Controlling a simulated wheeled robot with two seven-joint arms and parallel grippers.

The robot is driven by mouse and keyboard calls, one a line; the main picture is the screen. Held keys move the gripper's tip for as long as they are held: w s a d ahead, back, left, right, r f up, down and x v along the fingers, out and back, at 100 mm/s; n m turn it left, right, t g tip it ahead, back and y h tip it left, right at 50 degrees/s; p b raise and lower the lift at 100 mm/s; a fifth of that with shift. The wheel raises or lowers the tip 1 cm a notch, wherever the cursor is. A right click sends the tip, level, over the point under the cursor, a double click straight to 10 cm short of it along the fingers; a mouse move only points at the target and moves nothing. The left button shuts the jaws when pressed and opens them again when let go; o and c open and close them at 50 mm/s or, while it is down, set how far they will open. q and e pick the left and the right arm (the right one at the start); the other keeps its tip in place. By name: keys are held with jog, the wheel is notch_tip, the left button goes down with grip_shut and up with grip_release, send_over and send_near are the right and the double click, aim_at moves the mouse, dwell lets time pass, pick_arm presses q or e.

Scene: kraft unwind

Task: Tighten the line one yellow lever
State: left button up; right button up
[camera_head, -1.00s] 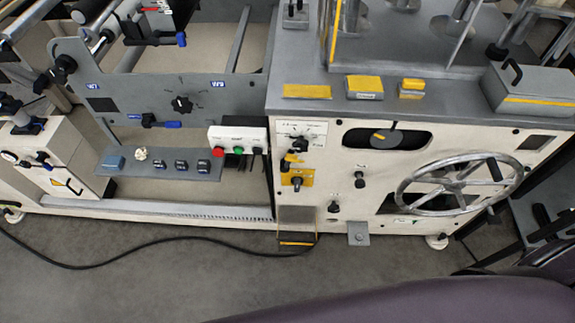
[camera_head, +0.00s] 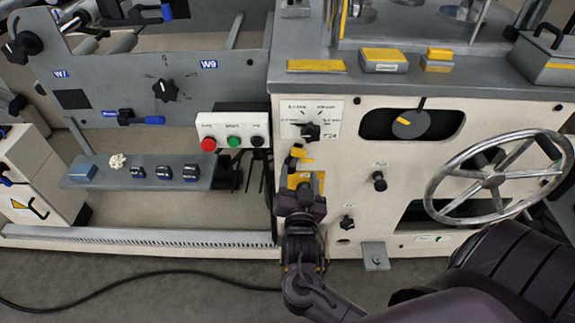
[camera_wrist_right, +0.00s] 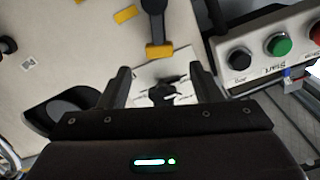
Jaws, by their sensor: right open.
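My right gripper (camera_head: 301,192) is raised in front of the white machine panel and hides much of the yellow plate (camera_head: 303,168) and the knob on it. In the right wrist view the gripper (camera_wrist_right: 164,80) is open, with nothing between its fingers. Beyond the fingers is a white label plate with a black knob (camera_wrist_right: 163,93); this knob (camera_head: 310,132) is above the gripper in the head view. A dark handle with a yellow end (camera_wrist_right: 159,50) shows near the label plate. I cannot tell which part is the line one lever. My left gripper is not in view.
A button box (camera_head: 232,134) with red, green and black buttons is left of the gripper. A large handwheel (camera_head: 494,180) and a small black knob (camera_head: 379,181) are to the right. A metal foot bracket (camera_head: 375,256) sits low. A cable lies on the floor.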

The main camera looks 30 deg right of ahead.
aim_at(299, 156)
jog(key=x, duration=0.7)
jog(key=shift+w+d, duration=0.1)
jog(key=shift+w, duration=0.05)
jog(key=shift+c, duration=0.2)
grip_shut()
